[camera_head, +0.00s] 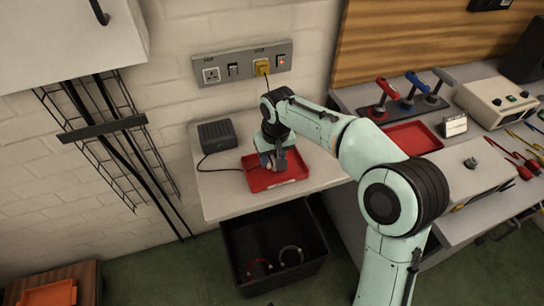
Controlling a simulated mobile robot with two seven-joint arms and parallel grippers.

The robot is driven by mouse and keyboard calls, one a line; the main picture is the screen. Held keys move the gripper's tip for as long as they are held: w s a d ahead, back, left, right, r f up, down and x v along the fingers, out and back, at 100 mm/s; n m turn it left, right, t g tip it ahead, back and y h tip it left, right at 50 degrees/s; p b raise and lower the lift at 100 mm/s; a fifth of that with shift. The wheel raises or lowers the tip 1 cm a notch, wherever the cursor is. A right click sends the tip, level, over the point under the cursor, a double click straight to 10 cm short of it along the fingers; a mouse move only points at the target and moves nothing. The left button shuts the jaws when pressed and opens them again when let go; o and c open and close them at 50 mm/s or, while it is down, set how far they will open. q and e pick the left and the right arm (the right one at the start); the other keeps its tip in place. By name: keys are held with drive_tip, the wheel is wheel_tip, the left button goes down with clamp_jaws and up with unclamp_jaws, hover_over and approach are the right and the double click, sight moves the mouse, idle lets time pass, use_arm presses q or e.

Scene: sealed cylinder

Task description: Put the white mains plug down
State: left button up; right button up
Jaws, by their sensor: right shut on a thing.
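My right gripper (276,166) points down over the red tray (290,182) on the pale bench and is shut on the white mains plug. The plug is mostly hidden by the fingers, and I cannot tell whether it touches the tray floor. A dark cable runs from the black box (217,135) across the bench to the tray under my gripper. My left gripper is not in view.
A wall socket strip (241,64) has a yellow plug (262,68) in it and a lit red switch. A black crate (272,246) with ring-shaped items stands below. Another red tray (413,138), coloured-handled levers (388,90) and instruments are at right.

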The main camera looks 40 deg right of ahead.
drive_tip(key=shift+f, duration=0.1)
drive_tip(key=shift+f, duration=0.4)
drive_tip(key=shift+f+b, duration=0.1)
drive_tip(key=shift+b, duration=0.2)
drive_tip(key=o, duration=1.1)
drive_tip(key=shift+c, duration=0.2)
wheel_tip(320, 180, up, 13)
drive_tip(key=s+p, duration=0.1)
drive_tip(key=p, duration=0.2)
drive_tip(key=shift+s+a, duration=0.15)
drive_tip(key=shift+s, duration=0.25)
